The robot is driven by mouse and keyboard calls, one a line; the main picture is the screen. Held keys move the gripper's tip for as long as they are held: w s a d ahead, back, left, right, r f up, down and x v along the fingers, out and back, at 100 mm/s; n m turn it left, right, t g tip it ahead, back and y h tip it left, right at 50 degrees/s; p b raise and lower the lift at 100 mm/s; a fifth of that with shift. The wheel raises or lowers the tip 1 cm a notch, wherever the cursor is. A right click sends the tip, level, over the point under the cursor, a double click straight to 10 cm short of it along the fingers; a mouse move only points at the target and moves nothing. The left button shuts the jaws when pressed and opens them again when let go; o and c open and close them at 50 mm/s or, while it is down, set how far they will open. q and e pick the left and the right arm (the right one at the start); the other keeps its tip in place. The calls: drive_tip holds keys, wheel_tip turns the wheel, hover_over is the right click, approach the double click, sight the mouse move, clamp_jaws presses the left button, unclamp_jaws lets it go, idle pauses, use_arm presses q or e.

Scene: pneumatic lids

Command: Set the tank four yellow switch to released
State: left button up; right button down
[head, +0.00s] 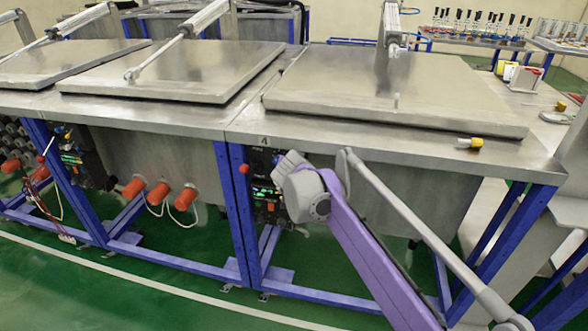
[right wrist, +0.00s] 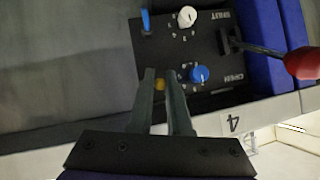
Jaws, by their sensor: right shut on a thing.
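The tank four yellow switch (right wrist: 159,86) is a small yellow knob on the black control panel (right wrist: 205,45) in the right wrist view. My right gripper (right wrist: 160,79) is shut on it, one finger on each side; the fingers partly cover the switch, so its setting cannot be read. In the head view my right wrist (head: 305,190) is in front of the tank four panel (head: 262,158), below the number 4 on the table edge, and hides the switch and my fingertips. My left gripper is not in view.
A blue knob (right wrist: 199,74), a white knob (right wrist: 187,17) and a blue lever (right wrist: 146,22) are close by on the panel. A red knob (right wrist: 303,62) sticks out at the right. The steel tabletop (head: 420,132) with its closed lid (head: 450,90) is above my wrist.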

drive_tip(key=shift+w+r+g+p, duration=0.1)
drive_tip(key=shift+r+g+p, duration=0.35)
drive_tip(key=shift+g, duration=0.45)
drive_tip(key=shift+w+r+g+y+p, duration=0.15)
drive_tip(key=shift+g+y+p, duration=0.25)
drive_tip(key=shift+g, duration=0.3)
drive_tip(key=shift+d, duration=0.1)
drive_tip(key=c, duration=0.9)
unclamp_jaws()
drive_tip(key=shift+o, duration=0.2)
drive_tip(key=p+v, duration=0.2)
drive_tip(key=v, duration=0.9)
drive_tip(key=shift+w, duration=0.15)
